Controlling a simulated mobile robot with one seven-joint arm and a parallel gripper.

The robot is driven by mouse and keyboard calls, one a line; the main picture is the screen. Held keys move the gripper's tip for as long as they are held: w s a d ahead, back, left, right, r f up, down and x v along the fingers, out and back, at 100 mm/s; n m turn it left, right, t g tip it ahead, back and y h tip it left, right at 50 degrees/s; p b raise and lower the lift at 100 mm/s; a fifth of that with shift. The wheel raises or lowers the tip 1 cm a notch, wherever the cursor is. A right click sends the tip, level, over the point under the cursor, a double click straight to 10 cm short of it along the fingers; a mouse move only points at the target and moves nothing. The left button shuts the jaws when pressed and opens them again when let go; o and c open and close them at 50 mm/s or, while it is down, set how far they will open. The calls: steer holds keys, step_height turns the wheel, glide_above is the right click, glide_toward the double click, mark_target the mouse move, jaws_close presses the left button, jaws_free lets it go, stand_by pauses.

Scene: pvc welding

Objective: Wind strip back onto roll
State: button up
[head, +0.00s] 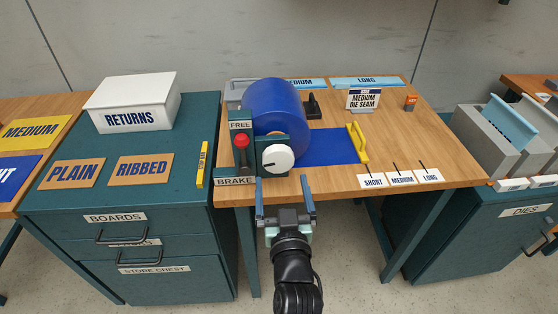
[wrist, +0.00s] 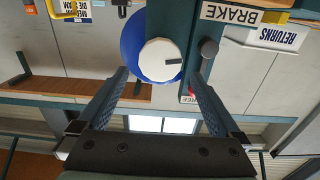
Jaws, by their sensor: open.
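The blue roll (head: 275,105) is mounted on a teal stand on the wooden bench. A flat blue strip (head: 330,147) runs from it to the right and ends at a yellow handle bar (head: 358,143). A white round knob (head: 278,157) with a dark mark is on the stand's front; it also shows in the wrist view (wrist: 158,52). A red-knobbed lever (head: 240,141) sits nearer the FREE label than the BRAKE label. My gripper (head: 286,186) is open and empty at the bench's front edge, just below the knob. In the wrist view its fingers stand apart on both sides of the knob.
SHORT, MEDIUM and LONG labels (head: 401,178) line the bench's front right edge. A "medium die seam" sign (head: 363,100) stands at the back. A teal cabinet with a white RETURNS box (head: 132,103) is left. A grey holder (head: 500,140) with dies is right.

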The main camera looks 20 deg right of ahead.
mark_target(279, 163)
steer(key=shift+p+x, duration=0.75)
steer(key=shift+x, duration=2.4)
jaws_close()
